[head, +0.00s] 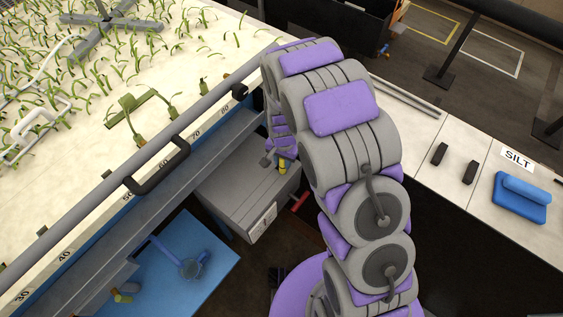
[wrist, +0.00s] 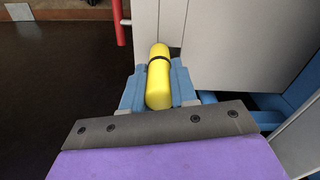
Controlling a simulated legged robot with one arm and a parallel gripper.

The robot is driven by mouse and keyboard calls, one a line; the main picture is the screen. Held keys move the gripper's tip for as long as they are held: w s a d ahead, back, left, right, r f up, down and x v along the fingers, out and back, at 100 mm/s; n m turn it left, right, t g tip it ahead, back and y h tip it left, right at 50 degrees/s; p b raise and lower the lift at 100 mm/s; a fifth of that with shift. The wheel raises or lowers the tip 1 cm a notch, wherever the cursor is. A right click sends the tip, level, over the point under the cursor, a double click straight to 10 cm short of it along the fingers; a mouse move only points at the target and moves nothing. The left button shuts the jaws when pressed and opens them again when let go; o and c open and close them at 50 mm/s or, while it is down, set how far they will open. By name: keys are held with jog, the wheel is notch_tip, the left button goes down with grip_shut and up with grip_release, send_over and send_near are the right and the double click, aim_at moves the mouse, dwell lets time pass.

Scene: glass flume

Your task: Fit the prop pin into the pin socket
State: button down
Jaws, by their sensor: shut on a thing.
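The prop pin (wrist: 159,82), a yellow rod with a rounded end and a dark band, lies between the blue-grey fingers of my gripper (wrist: 158,72) in the wrist view. The gripper is shut on it. In the head view a small yellow bit of the pin (head: 283,166) shows at my gripper (head: 276,160), over or beside the grey cabinet. The rest of the gripper is partly hidden by my arm. I cannot make out the pin socket for certain in either view.
A blue platform (head: 205,242) with a blue pipe and round fitting (head: 190,267) is at lower left. A blue block (head: 520,198) lies on the right bench.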

aim_at(281, 162)
jog(key=f, duration=0.1)
jog(key=w+f+b, duration=0.1)
jog(key=f, duration=0.1)
jog(key=shift+w+a+f, duration=0.3)
jog(key=shift+f, duration=0.1)
jog(key=shift+r, duration=0.1)
jog(key=c, duration=0.9)
grip_release()
jog(key=shift+r, duration=0.1)
